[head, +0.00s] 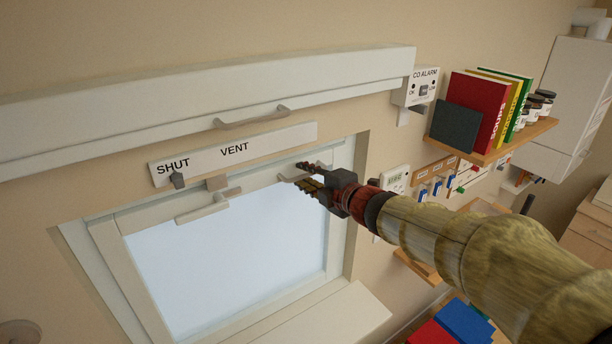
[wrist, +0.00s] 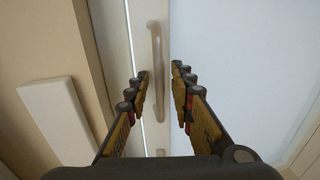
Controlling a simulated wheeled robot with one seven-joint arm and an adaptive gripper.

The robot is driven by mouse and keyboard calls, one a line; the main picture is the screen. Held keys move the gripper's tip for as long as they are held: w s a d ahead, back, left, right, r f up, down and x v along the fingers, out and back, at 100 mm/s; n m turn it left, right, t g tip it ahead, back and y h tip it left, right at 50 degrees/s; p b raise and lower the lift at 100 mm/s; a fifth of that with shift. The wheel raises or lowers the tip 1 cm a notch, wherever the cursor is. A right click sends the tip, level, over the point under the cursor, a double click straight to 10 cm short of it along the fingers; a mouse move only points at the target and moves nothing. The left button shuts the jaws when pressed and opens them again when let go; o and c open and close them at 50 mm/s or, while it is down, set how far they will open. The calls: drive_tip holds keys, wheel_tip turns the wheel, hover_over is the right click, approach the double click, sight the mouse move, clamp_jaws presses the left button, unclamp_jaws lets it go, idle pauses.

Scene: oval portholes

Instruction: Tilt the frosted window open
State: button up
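The frosted window (head: 225,255) is a pale pane in a white frame, set in a recess in the wall; the pane also fills the right of the wrist view (wrist: 235,70). A pale bar handle (head: 289,179) is on its top frame near my gripper (head: 304,175). In the wrist view the bar handle (wrist: 157,50) runs between the two fingertips of my open gripper (wrist: 160,82). I cannot tell whether either finger touches it. A second, lever-like handle (head: 207,208) sits farther left on the top frame. The window looks closed.
To the right are a CO alarm (head: 423,85) and a bookshelf (head: 495,148).

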drive_tip(key=shift+c, duration=1.2)
clamp_jaws()
